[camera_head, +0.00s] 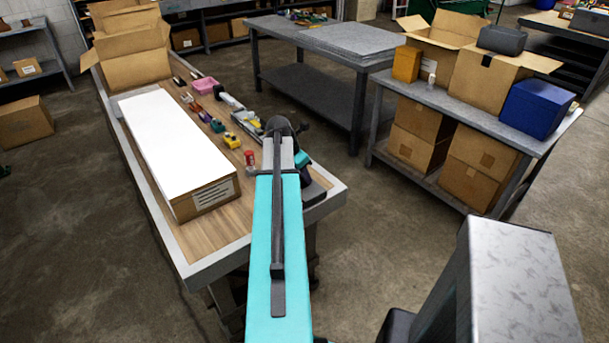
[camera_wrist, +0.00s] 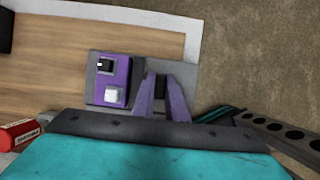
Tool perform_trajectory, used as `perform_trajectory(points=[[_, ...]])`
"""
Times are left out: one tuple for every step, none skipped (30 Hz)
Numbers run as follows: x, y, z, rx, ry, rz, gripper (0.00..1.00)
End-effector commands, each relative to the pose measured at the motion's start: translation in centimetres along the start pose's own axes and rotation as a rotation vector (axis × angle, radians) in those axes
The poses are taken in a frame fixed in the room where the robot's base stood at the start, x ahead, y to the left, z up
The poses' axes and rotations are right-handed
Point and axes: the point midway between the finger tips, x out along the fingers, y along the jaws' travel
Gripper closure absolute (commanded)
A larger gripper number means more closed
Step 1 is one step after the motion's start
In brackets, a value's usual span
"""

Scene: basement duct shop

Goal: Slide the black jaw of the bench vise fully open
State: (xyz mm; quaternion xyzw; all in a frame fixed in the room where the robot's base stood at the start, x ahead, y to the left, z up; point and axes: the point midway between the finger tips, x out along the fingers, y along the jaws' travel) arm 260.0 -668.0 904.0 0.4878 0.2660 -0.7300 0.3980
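In the wrist view, a vise-like purple body (camera_wrist: 108,80) sits on a grey plate at the bench corner. A black block (camera_wrist: 104,65), which looks like the jaw, is near its upper end; a pale silver block (camera_wrist: 114,95) lies apart below it. My gripper (camera_wrist: 162,76) shows as two purple fingers with a gap between their tips. The fingers are to the right of the black block, over or near the grey plate; I cannot tell whether they touch anything. Nothing shows held. In the head view, my teal arm hides most of this corner.
The wooden workbench (camera_head: 218,232) holds a long white-topped box (camera_head: 170,140), a red can (camera_head: 249,159) and several small tools. A pink tray (camera_head: 205,85) stands farther back. A shelf table (camera_head: 455,108) with cardboard boxes and a blue bin (camera_head: 536,108) is at right. Concrete floor lies between.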

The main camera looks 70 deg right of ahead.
Motion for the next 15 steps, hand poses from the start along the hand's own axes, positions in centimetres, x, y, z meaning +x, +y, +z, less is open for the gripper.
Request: perform_trajectory(points=[[0.0,0.0,0.0,0.000,0.000,0.000,1.00],[0.0,0.0,0.0,0.000,0.000,0.000,1.00],[0.0,0.0,0.0,0.000,0.000,0.000,1.00],[0.0,-0.1,0.0,0.000,0.000,0.000,1.00],[0.0,-0.2,-0.1,0.000,0.000,0.000,1.00],[0.0,-0.4,-0.1,0.000,0.000,0.000,1.00],[-0.1,-0.6,-0.1,0.000,0.000,0.000,1.00],[-0.1,-0.8,-0.1,0.000,0.000,0.000,1.00],[-0.1,-1.1,-0.1,0.001,0.000,0.000,1.00],[-0.1,-1.5,-0.1,0.001,0.000,0.000,1.00],[-0.1,-1.8,-0.1,0.001,0.000,0.000,1.00],[-0.1,-2.2,-0.1,0.001,0.000,0.000,1.00],[-0.1,-2.6,-0.1,0.001,0.000,0.000,1.00],[-0.1,-3.0,-0.1,0.001,0.000,0.000,1.00],[-0.1,-3.4,-0.1,0.000,0.000,0.000,1.00]])
